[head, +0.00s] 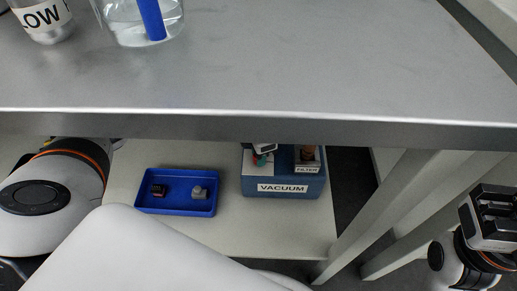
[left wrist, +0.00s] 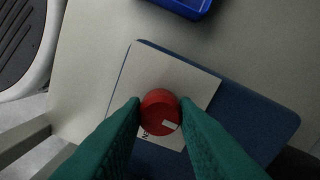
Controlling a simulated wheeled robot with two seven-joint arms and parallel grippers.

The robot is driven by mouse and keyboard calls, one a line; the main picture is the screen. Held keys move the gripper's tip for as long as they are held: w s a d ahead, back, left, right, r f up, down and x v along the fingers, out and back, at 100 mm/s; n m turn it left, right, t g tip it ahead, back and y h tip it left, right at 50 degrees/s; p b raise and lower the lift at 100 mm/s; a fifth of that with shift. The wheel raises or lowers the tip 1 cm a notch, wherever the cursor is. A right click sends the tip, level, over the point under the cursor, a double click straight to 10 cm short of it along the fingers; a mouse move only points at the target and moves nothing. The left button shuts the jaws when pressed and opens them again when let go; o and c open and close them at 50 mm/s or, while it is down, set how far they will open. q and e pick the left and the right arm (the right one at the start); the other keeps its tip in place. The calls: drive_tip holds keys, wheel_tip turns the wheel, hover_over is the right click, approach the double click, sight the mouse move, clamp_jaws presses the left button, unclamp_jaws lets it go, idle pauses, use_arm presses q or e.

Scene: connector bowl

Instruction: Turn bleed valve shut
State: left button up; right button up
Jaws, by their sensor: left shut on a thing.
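The bleed valve looks to be the red round knob (left wrist: 160,108) with a white pointer mark, standing on a white plate on top of the blue box labelled VACUUM (head: 284,188). The box also fills much of the left wrist view (left wrist: 235,115). The green fingers of my left gripper (left wrist: 161,112) are shut on the knob from both sides. In the head view my left gripper (head: 261,157) is mostly hidden by the bench edge. Lettering beside the knob is mostly covered. My right gripper (head: 492,218) is at the right edge, away from the box; its fingers are unclear.
A blue tray (head: 176,210) with a dark red part (head: 158,190) and a grey part (head: 198,192) lies on the lower shelf, left of the box. A FILTER label (head: 307,170) is on the box's right. The grey bench top (head: 300,60) overhangs the shelf and holds glassware.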

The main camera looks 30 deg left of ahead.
use_arm(q)
drive_tip(key=shift+n, duration=0.4)
drive_tip(key=o, duration=1)
